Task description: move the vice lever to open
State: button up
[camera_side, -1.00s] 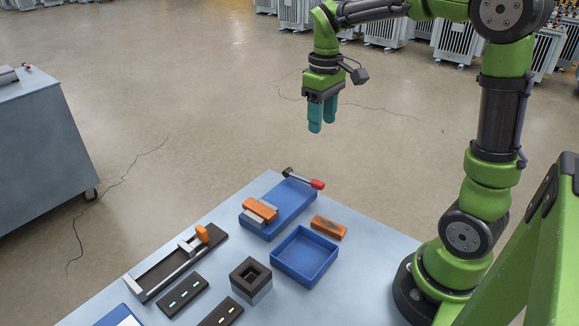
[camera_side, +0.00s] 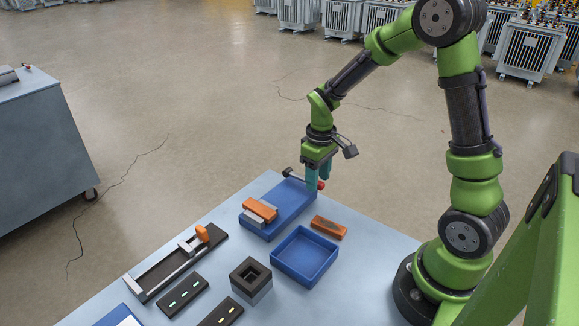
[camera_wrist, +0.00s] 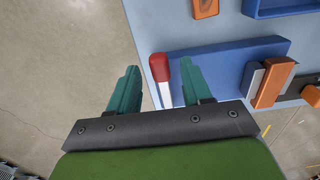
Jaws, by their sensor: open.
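The blue vice (camera_side: 283,205) sits at the back of the table, with orange and grey jaw blocks (camera_side: 260,211) on its left end. Its lever has a red tip (camera_side: 320,185) and a dark knob (camera_side: 288,172) at the other end; my fingers hide most of the rod. In the wrist view the red lever tip (camera_wrist: 160,66) with its pale rod lies between my two teal fingers, closer to the right one. My gripper (camera_side: 318,183) points down at the lever, open. I cannot tell whether a finger touches it.
An orange block (camera_side: 328,227) and an open blue tray (camera_side: 330,258) stand in front of the vice. A dark square holder (camera_side: 251,276) and a slide fixture with an orange handle (camera_side: 202,233) are further left.

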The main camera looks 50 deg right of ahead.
aim_at(301, 176)
jog(key=shift+f, duration=0.25)
grip_shut()
jog(key=shift+w+r, duration=0.1)
dwell(0.3)
jog(key=w+r+g, duration=0.1)
jog(key=g, duration=0.1)
jog(key=w+r+g, duration=0.1)
jog(key=r+g, duration=0.1)
jog(key=shift+r+g, duration=0.15)
jog(key=shift+g, duration=0.15)
jog(key=shift+w+r+g, duration=0.6)
jog(key=shift+w+g, duration=0.15)
jog(key=shift+g, duration=0.35)
jog(key=shift+w+r+g, duration=0.6)
jog(key=shift+w+g, duration=0.15)
jog(key=shift+g, duration=0.35)
